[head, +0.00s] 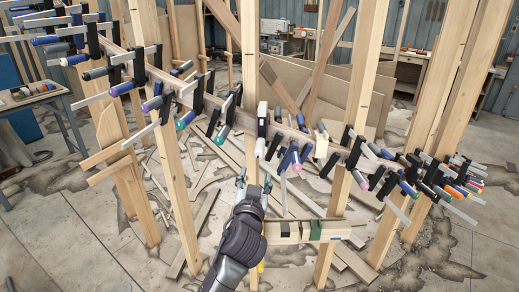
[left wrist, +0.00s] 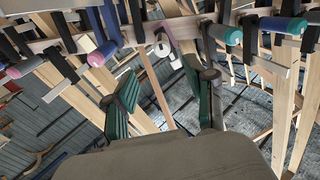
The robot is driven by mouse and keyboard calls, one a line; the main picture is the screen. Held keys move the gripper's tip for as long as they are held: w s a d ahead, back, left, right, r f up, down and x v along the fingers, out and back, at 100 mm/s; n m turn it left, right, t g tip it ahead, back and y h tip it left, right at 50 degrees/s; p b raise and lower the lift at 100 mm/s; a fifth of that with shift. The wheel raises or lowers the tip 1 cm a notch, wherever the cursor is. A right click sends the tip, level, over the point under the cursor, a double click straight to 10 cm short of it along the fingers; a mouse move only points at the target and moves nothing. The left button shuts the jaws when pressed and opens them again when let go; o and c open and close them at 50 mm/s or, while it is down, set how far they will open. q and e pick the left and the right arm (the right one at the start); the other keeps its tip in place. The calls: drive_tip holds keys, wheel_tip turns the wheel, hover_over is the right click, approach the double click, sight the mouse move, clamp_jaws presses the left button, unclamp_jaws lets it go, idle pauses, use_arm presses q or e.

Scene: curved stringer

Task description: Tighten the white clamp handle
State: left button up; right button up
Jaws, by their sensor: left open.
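The white clamp handle (head: 260,148) hangs below a black clamp near the middle of the curved wooden stringer (head: 290,132) in the head view. It also shows in the left wrist view (left wrist: 162,47), its round end facing the camera. My left gripper (head: 254,181) is just below the handle in the head view, pointing up at it. In the left wrist view its two green-padded fingers (left wrist: 165,88) are spread apart with nothing between them. The handle lies beyond the fingertips, and they look apart from it. My right gripper is not in view.
Many clamps with blue, teal, purple and pink handles line the stringer on both sides, such as a blue one (head: 285,158) close right. Upright wooden posts (head: 250,60) stand around the arm. A short wooden rail with blocks (head: 315,233) is right of my arm. Scrap boards litter the floor.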

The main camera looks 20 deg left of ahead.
sight(259, 155)
use_arm(q)
drive_tip(key=p+x, duration=0.1)
drive_tip(key=x, duration=0.3)
drive_tip(key=p+x, duration=0.1)
drive_tip(key=x, duration=0.3)
drive_tip(key=p+x, duration=0.1)
drive_tip(key=x, duration=0.3)
drive_tip(key=shift+w+r, duration=0.25)
drive_tip(key=shift+r, duration=0.15)
drive_tip(key=shift+w+a+f, duration=0.1)
drive_tip(key=shift+w+a, duration=0.05)
drive_tip(key=shift+w, duration=0.5)
drive_tip(key=shift+c, duration=0.2)
clamp_jaws()
